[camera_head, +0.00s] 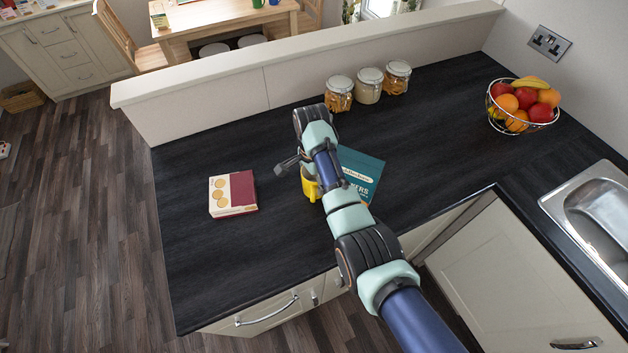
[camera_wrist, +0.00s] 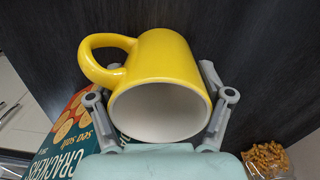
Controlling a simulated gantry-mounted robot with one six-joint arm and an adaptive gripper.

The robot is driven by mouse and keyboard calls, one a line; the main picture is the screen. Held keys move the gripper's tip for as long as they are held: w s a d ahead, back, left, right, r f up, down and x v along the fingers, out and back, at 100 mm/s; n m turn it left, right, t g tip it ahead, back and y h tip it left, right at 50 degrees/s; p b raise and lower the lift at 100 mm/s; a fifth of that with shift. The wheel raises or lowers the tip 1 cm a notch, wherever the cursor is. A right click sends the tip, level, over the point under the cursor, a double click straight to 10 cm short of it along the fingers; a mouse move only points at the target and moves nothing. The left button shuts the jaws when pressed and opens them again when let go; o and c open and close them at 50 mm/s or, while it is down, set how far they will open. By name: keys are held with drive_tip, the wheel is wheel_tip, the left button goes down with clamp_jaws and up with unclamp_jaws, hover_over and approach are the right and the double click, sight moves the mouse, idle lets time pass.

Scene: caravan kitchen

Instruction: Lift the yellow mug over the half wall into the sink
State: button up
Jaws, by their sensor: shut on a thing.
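The yellow mug (camera_wrist: 150,62) is between the two grey fingers of my gripper (camera_wrist: 152,90), which is shut on it. Its white inside faces the wrist camera and its handle points to the upper left there. In the head view the mug (camera_head: 310,186) is mostly hidden behind my arm, over the dark worktop. I cannot tell whether its base touches the worktop. The steel sink (camera_head: 597,210) is set in the worktop at the right edge. The cream half wall (camera_head: 215,105) runs along the back of the worktop.
A teal cracker box (camera_head: 362,170) is right beside the mug, partly behind my arm. A red and cream box (camera_head: 233,193) lies to the left. Several glass jars (camera_head: 369,86) stand by the half wall. A wire fruit bowl (camera_head: 522,108) is at back right.

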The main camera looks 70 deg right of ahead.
wheel_tip(320, 180, up, 10)
drive_tip(key=p, duration=0.2)
